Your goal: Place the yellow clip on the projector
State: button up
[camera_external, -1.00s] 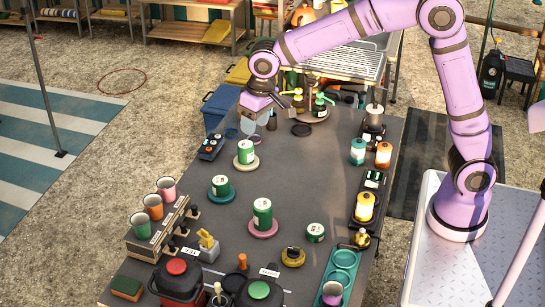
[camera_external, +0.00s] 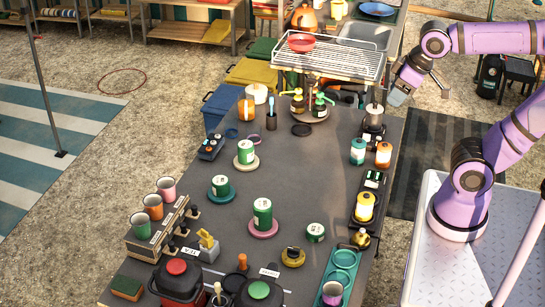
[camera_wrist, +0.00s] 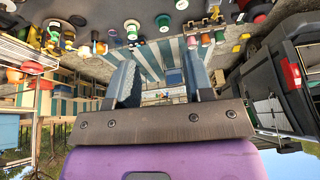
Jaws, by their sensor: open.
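A small yellow clip-like piece (camera_external: 207,239) stands on a grey block (camera_external: 208,253) with a white label, at the near left of the dark table. I cannot tell whether that block is the projector, and no other thing shows clearly as one. My gripper (camera_external: 399,95) is at the far right of the table, raised near the table edge and well away from the yellow piece. In the wrist view my gripper (camera_wrist: 158,62) has its two blue-grey fingers apart with nothing between them.
Green-labelled cans (camera_external: 263,214) stand on coloured saucers mid-table. Cups in a rack (camera_external: 157,230) stand at the left. A scale with a yellow lantern-like jar (camera_external: 365,206) is on the right. A wire rack (camera_external: 330,62) stands behind. Some tabletop between is clear.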

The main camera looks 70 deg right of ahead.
jog(key=s, duration=0.1)
jog(key=s+f, duration=0.1)
jog(key=s, duration=0.2)
jog(key=shift+d+f, duration=0.3)
jog(key=shift+w, duration=0.1)
dwell(0.8)
